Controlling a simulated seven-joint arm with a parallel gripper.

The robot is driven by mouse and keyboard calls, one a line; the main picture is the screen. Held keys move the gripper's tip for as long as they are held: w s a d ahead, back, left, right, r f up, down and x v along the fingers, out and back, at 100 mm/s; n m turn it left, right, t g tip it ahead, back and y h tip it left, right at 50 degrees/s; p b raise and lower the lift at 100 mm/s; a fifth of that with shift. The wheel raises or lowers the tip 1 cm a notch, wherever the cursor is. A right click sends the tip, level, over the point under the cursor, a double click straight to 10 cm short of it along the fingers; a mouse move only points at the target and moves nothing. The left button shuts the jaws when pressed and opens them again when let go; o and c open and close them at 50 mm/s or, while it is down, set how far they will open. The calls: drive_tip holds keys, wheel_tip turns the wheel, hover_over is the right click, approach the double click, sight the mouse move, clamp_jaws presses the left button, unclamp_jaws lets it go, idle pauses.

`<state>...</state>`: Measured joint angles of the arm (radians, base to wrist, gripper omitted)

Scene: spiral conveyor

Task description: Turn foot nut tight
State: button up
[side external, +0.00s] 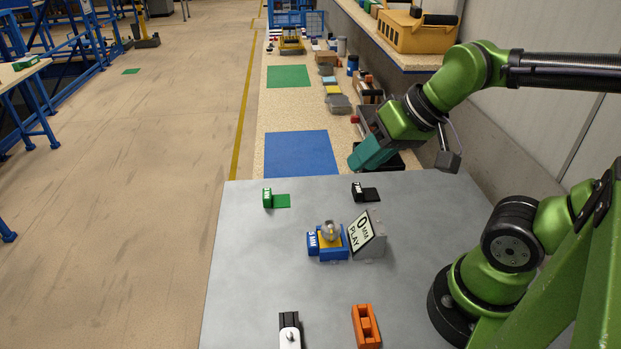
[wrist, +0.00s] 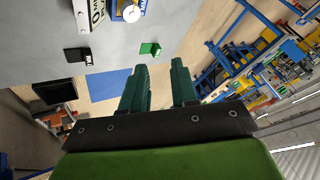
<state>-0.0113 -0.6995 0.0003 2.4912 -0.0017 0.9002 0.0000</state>
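A blue block (side external: 328,249) with a yellow top and a "5 MM" label stands in the middle of the grey table. A rounded metal part (side external: 329,231) sits on it; I cannot make out a separate nut. The metal part also shows at the top edge of the wrist view (wrist: 133,12). A grey block with a "0 MM PLAY" sign (side external: 361,231) stands beside it on the right. My gripper (side external: 363,161) is above the table's far edge, well away from the blue block. In the wrist view its teal fingers (wrist: 160,72) are apart with nothing between them.
A green tagged piece (side external: 275,199) and a black one (side external: 365,192) lie toward the table's far side. A black-and-white piece (side external: 289,330) and an orange block (side external: 366,326) are at the near edge. A bench with a blue mat (side external: 300,154) and clutter lies beyond.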

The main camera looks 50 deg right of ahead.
sight(331, 226)
drive_tip(key=o, duration=0.7)
drive_tip(key=w+n+g, duration=0.1)
drive_tip(key=n, duration=0.1)
drive_tip(key=w+f+n+g, duration=0.1)
drive_tip(key=n, duration=0.1)
drive_tip(key=w+n, duration=0.1)
drive_tip(key=shift+w+a+f+n+g, duration=0.2)
drive_tip(key=shift+a+f+n+g, duration=0.1)
drive_tip(key=shift+n+g, duration=0.1)
drive_tip(key=w+f+n+g, duration=0.1)
drive_tip(key=f+n, duration=0.4)
drive_tip(key=n, duration=0.2)
drive_tip(key=w+f+n+g+h, duration=0.1)
drive_tip(key=f+n, duration=0.5)
drive_tip(key=n, duration=0.1)
drive_tip(key=w+f+n+g+h, duration=0.1)
drive_tip(key=f+n, duration=0.5)
drive_tip(key=n, duration=0.1)
drive_tip(key=shift+w+d+f+g, duration=0.15)
drive_tip(key=shift+d+f+g, duration=0.15)
drive_tip(key=shift+g, duration=0.1)
drive_tip(key=c, duration=1.1)
